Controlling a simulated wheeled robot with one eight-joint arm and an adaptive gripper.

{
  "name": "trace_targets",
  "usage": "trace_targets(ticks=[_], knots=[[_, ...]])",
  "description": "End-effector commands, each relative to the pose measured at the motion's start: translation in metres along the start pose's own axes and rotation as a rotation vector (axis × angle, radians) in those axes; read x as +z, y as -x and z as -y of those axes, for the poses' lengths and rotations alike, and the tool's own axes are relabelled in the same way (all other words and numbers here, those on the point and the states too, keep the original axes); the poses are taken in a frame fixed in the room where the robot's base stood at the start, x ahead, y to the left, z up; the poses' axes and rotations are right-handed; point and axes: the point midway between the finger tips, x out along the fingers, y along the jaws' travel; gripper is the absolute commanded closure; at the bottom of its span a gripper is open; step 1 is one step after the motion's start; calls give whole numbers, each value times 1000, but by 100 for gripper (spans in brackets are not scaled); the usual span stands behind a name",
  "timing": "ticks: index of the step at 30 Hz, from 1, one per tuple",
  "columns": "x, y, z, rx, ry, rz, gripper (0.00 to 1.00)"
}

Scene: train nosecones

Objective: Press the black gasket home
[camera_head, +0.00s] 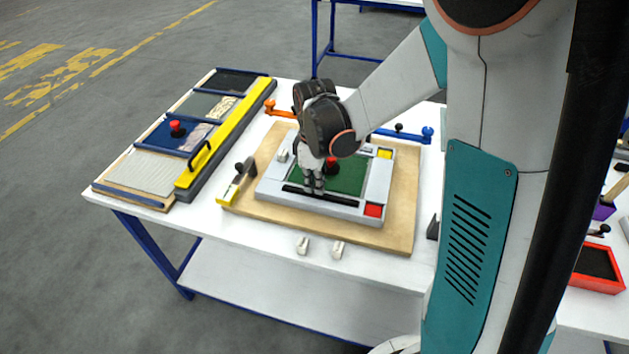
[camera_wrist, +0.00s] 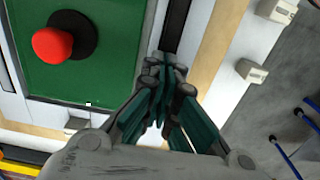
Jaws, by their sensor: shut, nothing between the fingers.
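The black gasket (camera_head: 335,199) is a long dark strip along the near side of a light grey frame (camera_head: 268,188). In the wrist view the gasket (camera_wrist: 175,24) runs up from the fingertips toward the top edge. My gripper (camera_head: 316,190) points down at the strip, left of its middle in the head view. In the wrist view my gripper (camera_wrist: 163,72) is shut with its fingertips together over the strip, nothing between them. The fingertips hide part of the gasket. I cannot tell whether they touch it or how deep it sits.
A green panel with a red knob (camera_wrist: 52,43) lies inside the frame. The frame rests on a wooden board (camera_head: 400,225). Two small white blocks (camera_head: 303,245) lie on the white table in front. A yellow clamp (camera_head: 228,196) stands left, and a panel rack (camera_head: 150,168) lies farther left.

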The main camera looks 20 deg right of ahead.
Motion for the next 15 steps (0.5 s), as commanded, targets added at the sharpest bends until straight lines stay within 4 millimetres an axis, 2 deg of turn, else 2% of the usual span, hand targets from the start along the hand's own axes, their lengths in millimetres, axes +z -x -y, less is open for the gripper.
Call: trace_targets(ticks=[6, 12, 15], knots=[[0, -1, 0, 0, 0, 0, 100], [0, -19, 0, 0, 0, 0, 100], [0, -22, 1, 0, 0, 0, 100]])
